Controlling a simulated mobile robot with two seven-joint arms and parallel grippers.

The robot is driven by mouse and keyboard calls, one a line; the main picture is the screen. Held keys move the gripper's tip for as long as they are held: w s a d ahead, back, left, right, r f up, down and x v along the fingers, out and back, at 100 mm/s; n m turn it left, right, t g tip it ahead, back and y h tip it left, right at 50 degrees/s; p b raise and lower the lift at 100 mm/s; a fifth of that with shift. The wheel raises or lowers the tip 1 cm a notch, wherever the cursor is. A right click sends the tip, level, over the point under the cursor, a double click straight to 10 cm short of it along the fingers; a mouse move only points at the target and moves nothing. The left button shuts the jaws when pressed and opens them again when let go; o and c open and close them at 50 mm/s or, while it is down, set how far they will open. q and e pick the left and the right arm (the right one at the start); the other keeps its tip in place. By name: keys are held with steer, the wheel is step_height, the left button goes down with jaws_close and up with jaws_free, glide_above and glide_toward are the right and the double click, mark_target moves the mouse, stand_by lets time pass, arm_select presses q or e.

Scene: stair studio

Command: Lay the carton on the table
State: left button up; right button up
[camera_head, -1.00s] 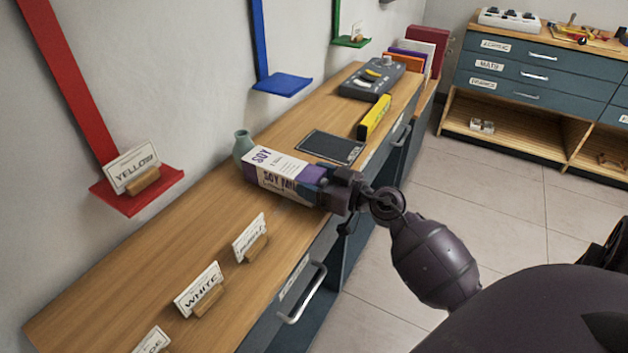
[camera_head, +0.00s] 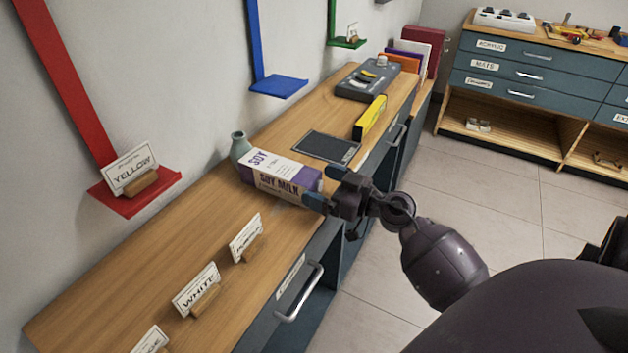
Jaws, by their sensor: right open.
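The soy milk carton (camera_head: 277,172), white, tan and purple, lies on its side on the wooden table (camera_head: 185,243), its printed side facing the front edge. My right gripper (camera_head: 318,187) is open at the carton's right end. One finger shows near its upper right edge and one near its lower right corner. I cannot tell whether the fingers touch it. My left gripper is not in view.
A green vase (camera_head: 239,146) stands close behind the carton's left end. A dark mat (camera_head: 325,147), a yellow box (camera_head: 370,117) and a grey device (camera_head: 368,80) sit beyond it. Label cards, including WHITE (camera_head: 197,289), stand nearer. The wood left of the carton is clear.

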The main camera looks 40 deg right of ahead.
steer(key=p+v, duration=0.1)
steer(key=v, duration=0.8)
steer(key=s+a+f+m+g+h, duration=0.1)
steer(key=s+a+f+g+h, duration=0.2)
steer(key=s+a+f, duration=0.3)
steer(key=s+a+f+m+g+h, duration=0.2)
steer(key=s+a+f+h, duration=0.2)
steer(key=s+f, duration=0.6)
steer(key=shift+s+a+f+g, duration=0.4)
steer(key=shift+a+f, duration=0.1)
steer(key=shift+a, duration=0.5)
steer(key=shift+o, duration=0.4)
steer(key=shift+s+a+f, duration=0.2)
steer(key=shift+s+a, duration=0.1)
steer(key=shift+a, duration=0.05)
